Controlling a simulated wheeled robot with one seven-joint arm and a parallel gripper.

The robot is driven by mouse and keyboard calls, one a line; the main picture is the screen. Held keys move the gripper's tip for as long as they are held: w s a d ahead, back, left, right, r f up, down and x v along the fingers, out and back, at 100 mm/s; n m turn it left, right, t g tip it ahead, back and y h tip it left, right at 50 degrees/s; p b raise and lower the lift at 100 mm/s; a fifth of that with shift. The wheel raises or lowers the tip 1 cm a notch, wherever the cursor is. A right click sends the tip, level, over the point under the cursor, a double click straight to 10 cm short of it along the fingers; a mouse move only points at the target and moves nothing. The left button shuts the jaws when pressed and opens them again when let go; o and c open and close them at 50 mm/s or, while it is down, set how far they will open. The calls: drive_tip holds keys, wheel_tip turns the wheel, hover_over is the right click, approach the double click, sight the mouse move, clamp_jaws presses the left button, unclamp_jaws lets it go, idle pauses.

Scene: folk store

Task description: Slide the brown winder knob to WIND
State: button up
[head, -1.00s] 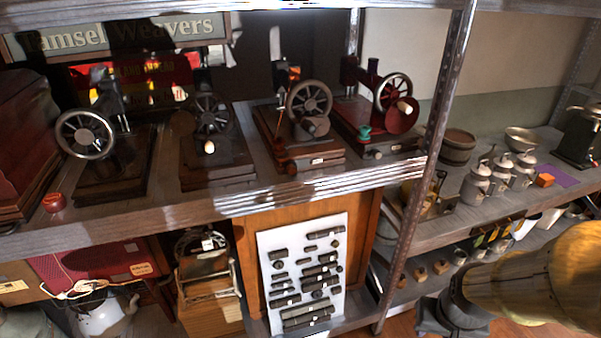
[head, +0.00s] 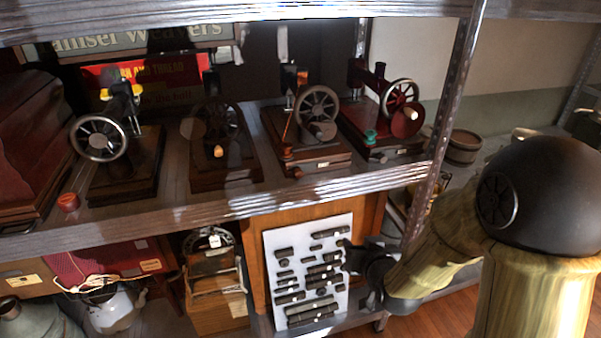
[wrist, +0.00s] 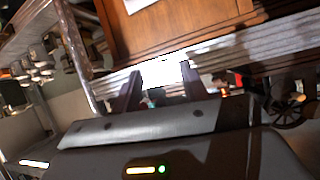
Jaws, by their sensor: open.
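Several old hand-crank sewing machines stand in a row on the upper shelf (head: 240,208). A small brown knob (head: 297,171) sits at the front of the base of the third machine (head: 318,104), in the head view. It looks like the winder knob, but no WIND marking is legible. My gripper (head: 352,273) is below and to the right of that machine, in front of the white board and below the shelf edge. In the wrist view my gripper (wrist: 160,80) shows two dark fingers spread apart with nothing between them. The knob is not clear in the wrist view.
The dark red machine (head: 385,105) with a teal knob (head: 370,136) stands to the right, near a metal post (head: 447,120). A red knob (head: 68,201) lies by the leftmost machine (head: 100,138). The white board (head: 310,270) leans below the shelf.

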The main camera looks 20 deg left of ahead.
drive_tip(key=a+r+t+y+p, duration=0.1)
drive_tip(key=a+r+t+y, duration=0.2)
drive_tip(key=a+r, duration=0.3)
drive_tip(key=a+y, duration=0.1)
drive_tip(key=a, duration=0.2)
drive_tip(key=shift+s+n+t+y, duration=0.3)
drive_tip(key=shift+s+y, duration=0.1)
